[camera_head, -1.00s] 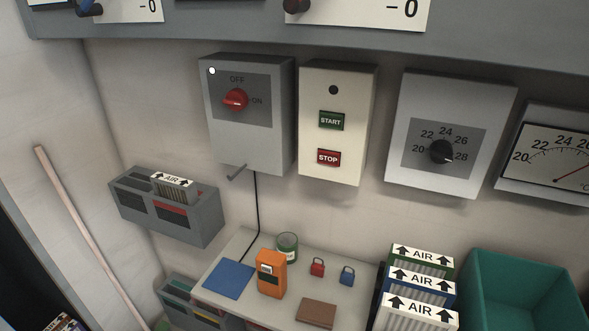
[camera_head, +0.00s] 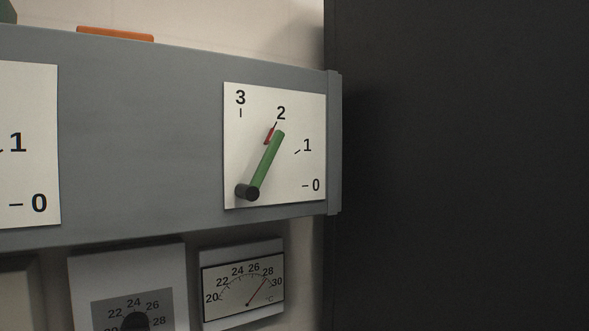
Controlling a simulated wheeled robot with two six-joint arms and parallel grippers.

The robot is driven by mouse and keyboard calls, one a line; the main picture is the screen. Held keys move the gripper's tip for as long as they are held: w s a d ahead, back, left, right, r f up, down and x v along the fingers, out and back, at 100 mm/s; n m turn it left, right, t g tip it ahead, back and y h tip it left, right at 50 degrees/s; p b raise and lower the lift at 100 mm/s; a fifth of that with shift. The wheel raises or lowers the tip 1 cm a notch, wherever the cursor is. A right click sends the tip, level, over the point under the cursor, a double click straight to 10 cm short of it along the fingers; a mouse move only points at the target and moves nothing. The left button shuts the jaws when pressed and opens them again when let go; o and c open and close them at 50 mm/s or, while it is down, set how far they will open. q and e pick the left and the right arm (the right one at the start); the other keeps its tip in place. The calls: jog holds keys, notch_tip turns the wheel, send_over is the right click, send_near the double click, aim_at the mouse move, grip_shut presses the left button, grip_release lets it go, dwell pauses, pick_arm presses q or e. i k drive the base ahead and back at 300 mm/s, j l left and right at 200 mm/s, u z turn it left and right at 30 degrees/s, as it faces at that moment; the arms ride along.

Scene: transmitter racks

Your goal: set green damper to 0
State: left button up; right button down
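The green damper lever (camera_head: 267,160) is on a white scale plate (camera_head: 240,130) marked 3, 2, 1 and 0. It turns on a dark pivot (camera_head: 248,192) at the plate's lower left. The lever points up and to the right, at the 2 mark. A small red piece (camera_head: 269,135) shows beside its upper end. The 0 mark (camera_head: 312,185) is at the plate's lower right. Neither of my grippers is in view.
The plate is on a grey duct (camera_head: 140,140) that ends at a flange (camera_head: 335,140) near a dark tall panel (camera_head: 460,160). Another scale plate (camera_head: 28,110) is at left. A thermostat dial (camera_head: 135,320) and a thermometer (camera_head: 243,285) hang below. Space before the lever looks clear.

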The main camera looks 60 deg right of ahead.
aim_at(250, 193)
jog(key=z, duration=1.7)
